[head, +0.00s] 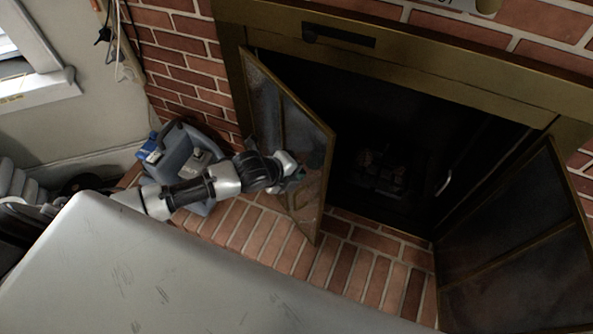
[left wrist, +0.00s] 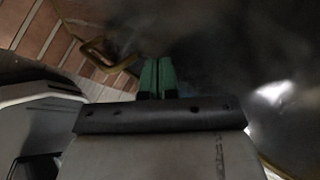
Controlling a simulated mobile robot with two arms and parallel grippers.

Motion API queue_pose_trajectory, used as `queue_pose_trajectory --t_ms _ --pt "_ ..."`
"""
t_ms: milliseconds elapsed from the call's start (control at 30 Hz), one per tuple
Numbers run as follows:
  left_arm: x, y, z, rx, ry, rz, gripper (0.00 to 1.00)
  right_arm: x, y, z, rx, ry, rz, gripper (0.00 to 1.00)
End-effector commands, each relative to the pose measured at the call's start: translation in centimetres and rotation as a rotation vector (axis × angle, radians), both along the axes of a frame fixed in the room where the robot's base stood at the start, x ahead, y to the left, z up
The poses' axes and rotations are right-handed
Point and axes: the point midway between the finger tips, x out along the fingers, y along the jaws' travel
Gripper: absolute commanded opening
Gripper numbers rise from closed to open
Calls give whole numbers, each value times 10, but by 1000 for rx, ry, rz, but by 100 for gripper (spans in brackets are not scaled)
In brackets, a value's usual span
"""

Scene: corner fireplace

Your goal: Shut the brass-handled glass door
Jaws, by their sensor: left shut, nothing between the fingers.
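The left glass door (head: 285,120) of the fireplace has a brass frame and stands swung open toward the room. My left gripper (head: 299,174) is at its lower part, on the room-left side of the panel. In the left wrist view, the green fingertips (left wrist: 158,72) are shut together with nothing between them. They point at the dark glass (left wrist: 220,45); I cannot tell whether they touch it. A brass handle (left wrist: 99,54) shows just left of the fingertips, apart from them. My right gripper is not in view.
The right glass door (head: 520,245) also stands open. The dark firebox (head: 385,135) lies between the doors. A brick hearth (head: 345,265) runs below. A grey-blue caddy (head: 178,150) with items stands behind my left arm, near the brick wall (head: 185,60).

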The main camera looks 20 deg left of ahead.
Motion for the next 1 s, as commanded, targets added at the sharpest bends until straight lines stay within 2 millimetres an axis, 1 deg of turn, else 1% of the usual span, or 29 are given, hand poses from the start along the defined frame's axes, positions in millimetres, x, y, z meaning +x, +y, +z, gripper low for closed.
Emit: queue_pose_trajectory --t_ms 167,267,467,600,800,1000 --pt "6 -6 1 -2 0 26 0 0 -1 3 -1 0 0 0" --pt "16 -13 2 -4 -1 66 0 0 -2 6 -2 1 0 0" --pt "47 -34 2 -6 -1 194 0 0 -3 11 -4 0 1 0" --pt "74 -46 1 -6 0 298 0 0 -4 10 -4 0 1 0" --pt "109 -57 -1 -3 -1 429 0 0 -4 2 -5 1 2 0" --pt "134 -62 -1 -2 0 520 0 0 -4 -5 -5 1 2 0"
